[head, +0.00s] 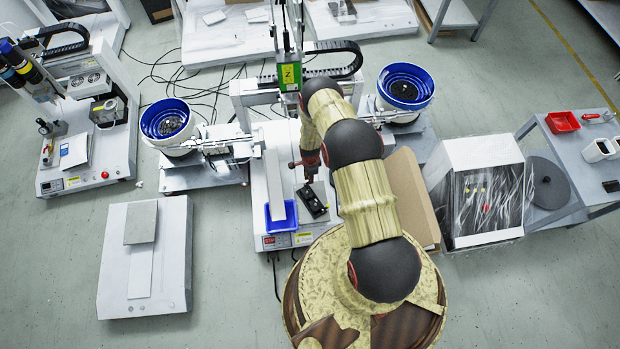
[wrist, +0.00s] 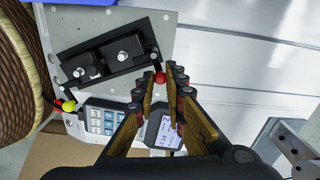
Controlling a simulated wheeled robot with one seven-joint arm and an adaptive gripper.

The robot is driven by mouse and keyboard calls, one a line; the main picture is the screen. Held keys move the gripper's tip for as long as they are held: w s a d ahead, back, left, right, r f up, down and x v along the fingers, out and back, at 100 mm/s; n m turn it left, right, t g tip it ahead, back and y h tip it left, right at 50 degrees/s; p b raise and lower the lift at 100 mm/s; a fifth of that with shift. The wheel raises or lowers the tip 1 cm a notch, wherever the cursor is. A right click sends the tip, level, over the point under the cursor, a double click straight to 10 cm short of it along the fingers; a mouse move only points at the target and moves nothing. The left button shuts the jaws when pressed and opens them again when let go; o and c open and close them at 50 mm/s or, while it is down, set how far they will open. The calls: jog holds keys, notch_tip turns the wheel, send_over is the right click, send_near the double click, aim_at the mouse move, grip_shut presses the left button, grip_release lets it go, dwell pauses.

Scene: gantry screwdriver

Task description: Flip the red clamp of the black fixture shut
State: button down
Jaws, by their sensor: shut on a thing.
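The black fixture (wrist: 105,60) lies on the grey machine plate in the wrist view, with two round metal parts on it. It also shows in the head view (head: 314,203) as a small black block on the machine bed. The red clamp's round knob (wrist: 160,77) sits at the end of a thin black rod by the fixture's right end. My gripper (wrist: 161,76) is shut on this knob, one finger on each side. In the head view my gripper (head: 309,168) is just above the fixture and partly hidden by my arm, and I cannot make out the clamp there.
A blue tray (head: 281,216) sits left of the fixture on the bed. A keypad (wrist: 102,119) and a yellow-and-red button (wrist: 69,106) are at the machine's front edge. A green-fronted screwdriver unit (head: 290,77) hangs on the gantry behind. A cardboard box (head: 410,198) stands to the right.

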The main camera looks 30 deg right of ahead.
jog(key=c, duration=1.8)
grip_release()
notch_tip(320, 180, up, 12)
